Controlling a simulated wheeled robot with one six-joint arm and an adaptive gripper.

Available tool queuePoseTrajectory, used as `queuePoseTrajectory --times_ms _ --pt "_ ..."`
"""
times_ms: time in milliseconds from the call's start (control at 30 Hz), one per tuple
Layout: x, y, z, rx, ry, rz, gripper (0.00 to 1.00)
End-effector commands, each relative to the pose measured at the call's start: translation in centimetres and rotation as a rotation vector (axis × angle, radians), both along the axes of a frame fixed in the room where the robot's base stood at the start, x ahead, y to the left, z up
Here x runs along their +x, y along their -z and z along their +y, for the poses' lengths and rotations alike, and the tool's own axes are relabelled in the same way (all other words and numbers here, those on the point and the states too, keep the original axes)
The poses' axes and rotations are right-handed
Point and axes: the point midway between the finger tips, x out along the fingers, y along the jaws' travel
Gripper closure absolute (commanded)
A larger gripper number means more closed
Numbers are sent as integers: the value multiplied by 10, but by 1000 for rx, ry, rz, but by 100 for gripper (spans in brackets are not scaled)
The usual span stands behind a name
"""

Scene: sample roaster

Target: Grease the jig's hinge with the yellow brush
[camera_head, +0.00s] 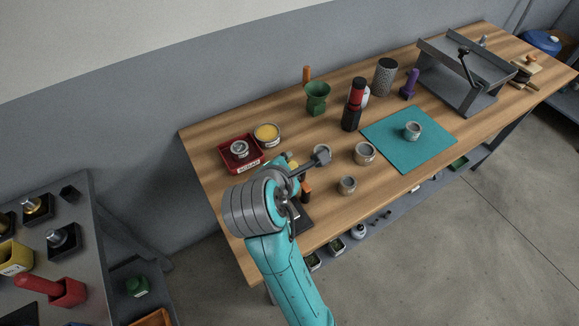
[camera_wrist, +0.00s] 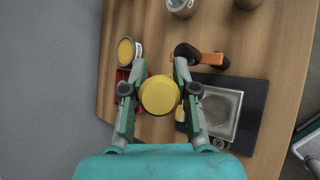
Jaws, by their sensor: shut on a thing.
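My gripper (camera_wrist: 161,75) is shut on a round yellow piece, seen end-on in the wrist view, which looks like the yellow brush (camera_wrist: 160,96). Its bristles are hidden. In the head view, my gripper (camera_head: 291,165) is above the near left part of the table, largely hidden by my wrist. An open tin of yellow stuff (camera_head: 267,135), possibly grease, stands beyond it; it also shows in the wrist view (camera_wrist: 126,50). A grey metal device with a slanted plate and black lever (camera_head: 465,75), possibly the jig, stands at the table's far right. I cannot make out its hinge.
A red tray (camera_head: 227,160) holds a small tin. A black scale (camera_wrist: 255,95) and an orange-handled tool (camera_wrist: 208,58) lie below my gripper. Tins (camera_head: 365,153) stand to the right, one on a teal mat (camera_head: 400,155). A green cup (camera_head: 318,95) and red-black grinder (camera_head: 353,105) stand behind.

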Motion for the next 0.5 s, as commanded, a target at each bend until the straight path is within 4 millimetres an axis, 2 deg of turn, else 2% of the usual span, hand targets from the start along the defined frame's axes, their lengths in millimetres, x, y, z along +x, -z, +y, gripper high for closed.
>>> queuePoseTrajectory --times_ms 267,500 --pt "0 -2 0 1 0 -1 100" --pt "0 -19 0 3 0 -3 100"
